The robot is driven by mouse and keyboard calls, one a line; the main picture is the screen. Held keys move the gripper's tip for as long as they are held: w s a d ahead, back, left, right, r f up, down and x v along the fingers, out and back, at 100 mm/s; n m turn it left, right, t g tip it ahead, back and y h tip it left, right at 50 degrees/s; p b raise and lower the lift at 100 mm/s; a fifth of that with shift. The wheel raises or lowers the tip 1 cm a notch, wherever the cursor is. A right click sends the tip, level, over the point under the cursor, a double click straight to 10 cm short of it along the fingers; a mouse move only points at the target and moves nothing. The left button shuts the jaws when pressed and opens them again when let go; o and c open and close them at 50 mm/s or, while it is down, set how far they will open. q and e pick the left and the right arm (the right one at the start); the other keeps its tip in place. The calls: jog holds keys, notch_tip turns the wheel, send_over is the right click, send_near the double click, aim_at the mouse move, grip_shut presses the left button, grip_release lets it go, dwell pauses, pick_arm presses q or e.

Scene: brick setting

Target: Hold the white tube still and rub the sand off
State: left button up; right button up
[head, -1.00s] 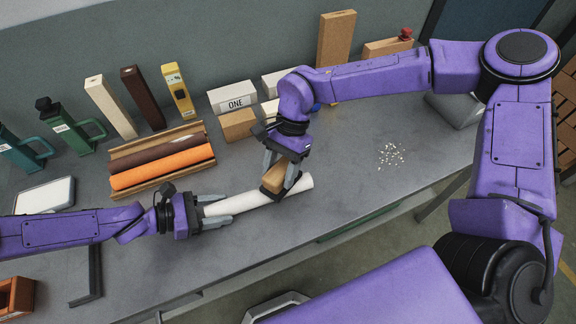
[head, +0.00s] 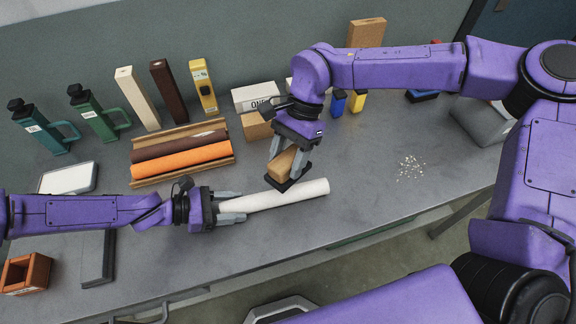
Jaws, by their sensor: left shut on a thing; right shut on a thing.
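The white tube (head: 300,193) lies slanted near the front of the grey bench. My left gripper (head: 232,206) is shut on its left end. My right gripper (head: 287,160) is shut on a tan block with a dark pad underneath (head: 283,165). The block is tilted above and behind the middle of the tube; I cannot tell whether the pad touches it. No sand can be made out on the visible part of the tube. A scatter of pale grains (head: 411,167) lies on the bench to the right.
A wooden rack (head: 185,180) with a brown and an orange tube stands behind my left gripper. Several bottles and upright bars line the wall. A white box (head: 255,95) and small blue and yellow items (head: 357,101) stand behind my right gripper. The bench right of the tube is mostly clear.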

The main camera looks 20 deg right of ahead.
dwell(0.4)
pick_arm(q)
jog(key=o, duration=1.3)
jog(key=shift+o, duration=0.2)
jog(key=v, duration=1.2)
